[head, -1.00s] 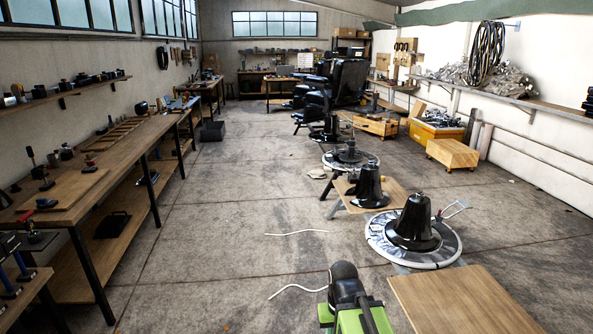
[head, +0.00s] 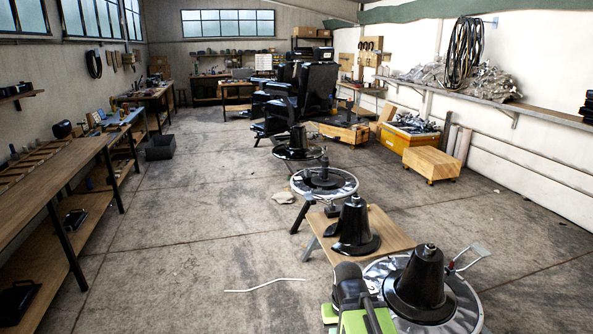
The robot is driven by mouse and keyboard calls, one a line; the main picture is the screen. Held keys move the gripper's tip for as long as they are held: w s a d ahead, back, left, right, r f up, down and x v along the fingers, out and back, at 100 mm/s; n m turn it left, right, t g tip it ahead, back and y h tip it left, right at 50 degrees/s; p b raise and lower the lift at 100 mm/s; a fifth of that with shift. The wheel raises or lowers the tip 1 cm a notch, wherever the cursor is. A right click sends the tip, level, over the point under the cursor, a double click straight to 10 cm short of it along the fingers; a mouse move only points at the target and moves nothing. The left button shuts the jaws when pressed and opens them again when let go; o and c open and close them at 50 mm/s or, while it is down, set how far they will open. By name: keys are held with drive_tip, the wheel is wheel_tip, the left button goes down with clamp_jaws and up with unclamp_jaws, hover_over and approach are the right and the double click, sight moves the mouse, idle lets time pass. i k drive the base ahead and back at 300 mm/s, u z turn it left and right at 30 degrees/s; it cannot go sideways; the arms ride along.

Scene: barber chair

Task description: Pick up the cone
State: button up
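Several black cone-shaped pieces stand in a row down the room; I cannot tell which one the task means. The nearest black cone (head: 418,280) stands upright on a round silver-rimmed base at the lower right. A second black cone (head: 355,222) with a flared foot stands on a low wooden board behind it. A smaller dark cone-like piece (head: 298,140) stands farther back. My black and green arm shows at the bottom centre, just left of the nearest cone in the picture and partly covering its base. I cannot make out its fingertips, nor anything held.
A round silver base (head: 325,183) and black barber chairs (head: 305,92) continue the row. A long wooden bench (head: 60,170) lines the left. A wooden box (head: 431,163) and yellow crate (head: 402,140) stand right. A white strip (head: 265,285) lies on the floor.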

sight(357, 238)
drive_tip(key=i, duration=2.1)
drive_tip(key=u, duration=0.25)
drive_tip(key=i, duration=2)
drive_tip(key=u, duration=0.15)
